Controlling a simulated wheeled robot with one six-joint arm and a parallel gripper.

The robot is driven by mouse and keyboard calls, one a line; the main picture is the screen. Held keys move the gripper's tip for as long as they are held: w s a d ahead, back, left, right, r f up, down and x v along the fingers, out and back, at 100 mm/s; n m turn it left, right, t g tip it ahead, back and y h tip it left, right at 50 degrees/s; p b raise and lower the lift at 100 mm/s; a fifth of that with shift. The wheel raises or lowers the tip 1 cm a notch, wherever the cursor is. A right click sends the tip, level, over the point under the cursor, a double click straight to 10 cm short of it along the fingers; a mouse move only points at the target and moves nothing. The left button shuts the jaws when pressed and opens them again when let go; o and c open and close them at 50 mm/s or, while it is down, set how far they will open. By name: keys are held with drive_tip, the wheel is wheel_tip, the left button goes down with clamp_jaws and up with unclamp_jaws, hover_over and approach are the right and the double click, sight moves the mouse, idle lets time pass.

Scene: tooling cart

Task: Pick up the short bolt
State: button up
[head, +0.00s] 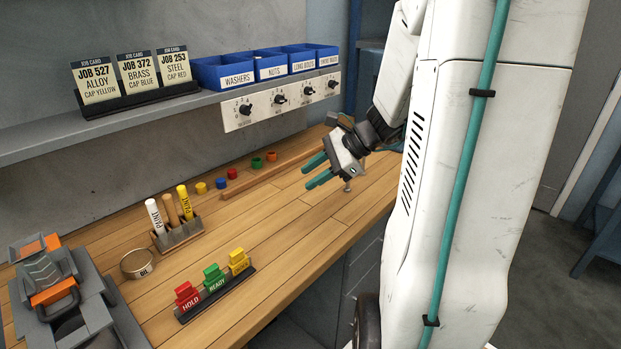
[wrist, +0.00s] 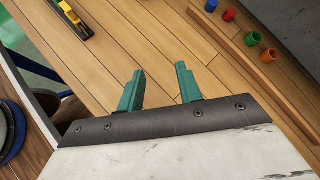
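My gripper (head: 312,175) is over the right part of the wooden bench top, with its two teal fingers pointing left. In the wrist view the fingers (wrist: 158,88) are apart, with only bare bench boards showing between them. A small grey metal piece (head: 347,186) that looks like a bolt shows just below and right of the gripper in the head view. It is too small to tell its length, and part of it may be hidden by the gripper. I cannot make out a bolt in the wrist view.
Coloured caps, one of them red (head: 232,173), lie by a wooden strip (head: 270,172). A marker rack (head: 180,236), a round tin (head: 138,264), a coloured block holder (head: 218,294) and a grey-orange fixture (head: 75,300) stand nearer. Blue bins (head: 222,72) and job cards (head: 137,72) sit on the shelf.

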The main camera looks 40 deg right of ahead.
sight(342, 189)
drive_tip(key=d+f+m+t+h, duration=0.1)
drive_tip(key=d+f+m, duration=0.1)
drive_tip(key=d, duration=0.3)
drive_tip(key=s+d+f+m+t+h, duration=0.1)
drive_tip(key=d+f+m+t, duration=0.1)
drive_tip(key=d+m, duration=0.2)
drive_tip(key=s+d+f+m+t+h, duration=0.1)
drive_tip(key=d+f+m, duration=0.1)
drive_tip(key=d+m, duration=0.2)
drive_tip(key=shift+s+d+f+t+h, duration=0.1)
drive_tip(key=shift+d+t+h, duration=0.05)
drive_tip(key=shift+d, duration=0.8)
drive_tip(key=shift+s+d+t+h, duration=0.1)
drive_tip(key=shift+d+t+h, duration=0.05)
drive_tip(key=shift+d, duration=0.8)
drive_tip(key=x, duration=0.7)
drive_tip(key=shift+d+f, duration=0.2)
drive_tip(key=shift+f, duration=0.05)
drive_tip(key=shift+w+f, duration=0.1)
clamp_jaws()
